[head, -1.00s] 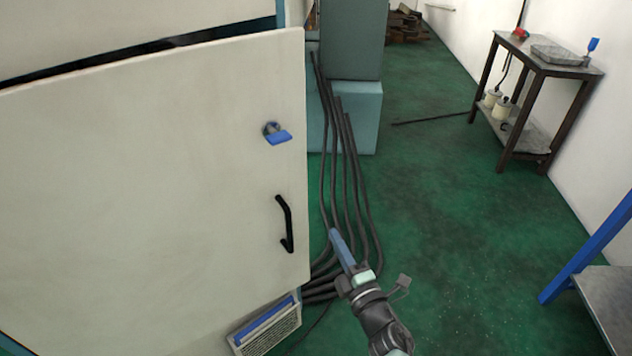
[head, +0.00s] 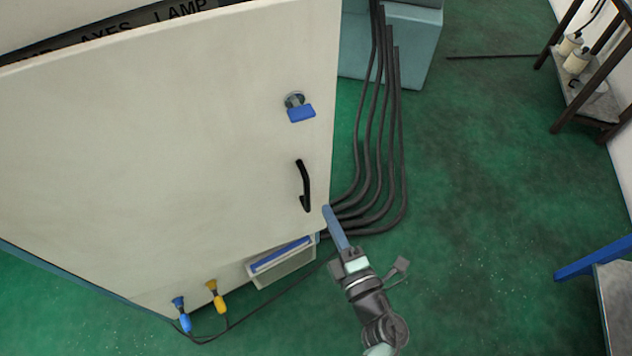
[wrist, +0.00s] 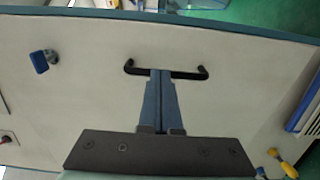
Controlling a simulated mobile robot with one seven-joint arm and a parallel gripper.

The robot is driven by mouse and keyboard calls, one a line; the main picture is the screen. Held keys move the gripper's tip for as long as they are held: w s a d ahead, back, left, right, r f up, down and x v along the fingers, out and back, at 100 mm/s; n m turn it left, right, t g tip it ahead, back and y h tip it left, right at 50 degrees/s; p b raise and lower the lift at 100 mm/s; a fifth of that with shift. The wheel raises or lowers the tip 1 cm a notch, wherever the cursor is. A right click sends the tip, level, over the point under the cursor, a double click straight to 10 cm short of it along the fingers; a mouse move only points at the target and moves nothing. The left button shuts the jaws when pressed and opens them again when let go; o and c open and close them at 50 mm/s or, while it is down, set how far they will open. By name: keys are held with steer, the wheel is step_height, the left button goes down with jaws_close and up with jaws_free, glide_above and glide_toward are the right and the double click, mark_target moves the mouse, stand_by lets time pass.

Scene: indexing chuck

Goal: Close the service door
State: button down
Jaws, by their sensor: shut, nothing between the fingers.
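The service door (head: 160,150) is a large off-white panel filling the left of the head view.
Several dark cables (head: 385,130) run on the green floor right of the door, by a teal block (head: 415,45). A dark table (head: 600,90) stands right.

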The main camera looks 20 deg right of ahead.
mark_target(310, 173)
steer(key=w+b, duration=0.1)
steer(key=w, duration=0.7)
steer(key=shift+w+a+b, duration=0.1)
steer(key=shift+w+b, duration=0.1)
steer(key=shift+b, duration=0.15)
